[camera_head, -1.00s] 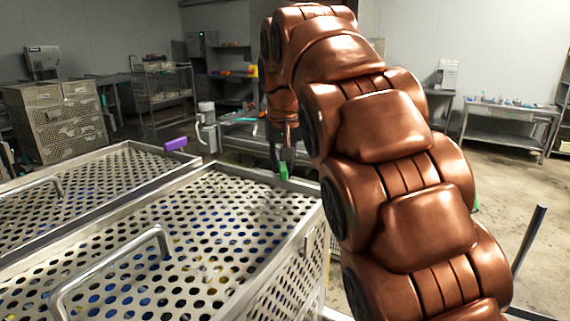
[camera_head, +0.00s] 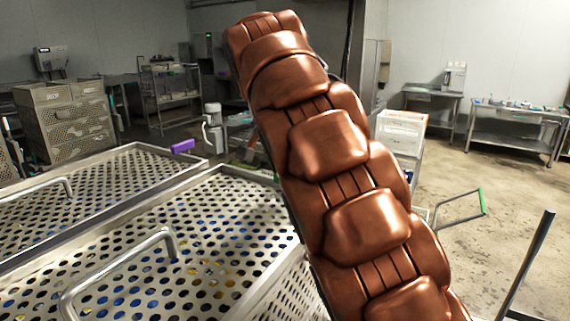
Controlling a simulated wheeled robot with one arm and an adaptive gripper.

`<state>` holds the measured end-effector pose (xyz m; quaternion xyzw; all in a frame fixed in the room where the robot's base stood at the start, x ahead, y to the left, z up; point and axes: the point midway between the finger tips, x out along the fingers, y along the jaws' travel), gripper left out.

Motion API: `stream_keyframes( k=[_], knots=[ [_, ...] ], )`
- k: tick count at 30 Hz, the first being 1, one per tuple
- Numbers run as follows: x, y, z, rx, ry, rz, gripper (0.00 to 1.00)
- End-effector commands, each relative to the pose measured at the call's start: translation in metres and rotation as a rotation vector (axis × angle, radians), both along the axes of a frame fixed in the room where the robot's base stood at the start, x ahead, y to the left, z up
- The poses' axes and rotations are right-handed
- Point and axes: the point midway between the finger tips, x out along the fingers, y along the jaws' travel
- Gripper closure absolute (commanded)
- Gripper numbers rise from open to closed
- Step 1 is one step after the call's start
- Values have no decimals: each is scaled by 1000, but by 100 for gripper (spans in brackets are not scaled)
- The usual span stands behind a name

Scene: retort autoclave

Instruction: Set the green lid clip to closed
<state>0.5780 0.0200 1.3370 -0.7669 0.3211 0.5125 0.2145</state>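The perforated metal lid (camera_head: 190,245) of the nearer basket fills the lower left, with a bent metal handle (camera_head: 118,262) on it. The green lid clip is not visible now; my copper arm covers the far right corner of this lid, where the clip showed earlier. My gripper is hidden behind my arm, so neither its fingers nor any contact with the clip can be seen. A purple clip (camera_head: 182,146) stands at the far right corner of the other basket lid (camera_head: 95,190).
A cart with a green-ended handle (camera_head: 482,202) and a white box (camera_head: 402,130) stands right of my arm. Stacked perforated crates (camera_head: 68,130) stand at the back left. Steel tables (camera_head: 515,125) line the back right. Open floor lies at the right.

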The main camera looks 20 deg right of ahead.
Motion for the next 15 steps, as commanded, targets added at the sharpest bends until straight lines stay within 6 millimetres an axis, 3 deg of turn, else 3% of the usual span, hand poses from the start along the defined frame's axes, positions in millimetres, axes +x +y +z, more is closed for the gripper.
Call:
stream_keyframes(
  k=[12, 13, 15],
  knots=[
    [0, 0, 1, 1, -2, -8, 100],
    [0, 0, 1, 1, -2, -8, 83],
    [0, 0, 1, 1, -2, -8, 75]
  ],
)
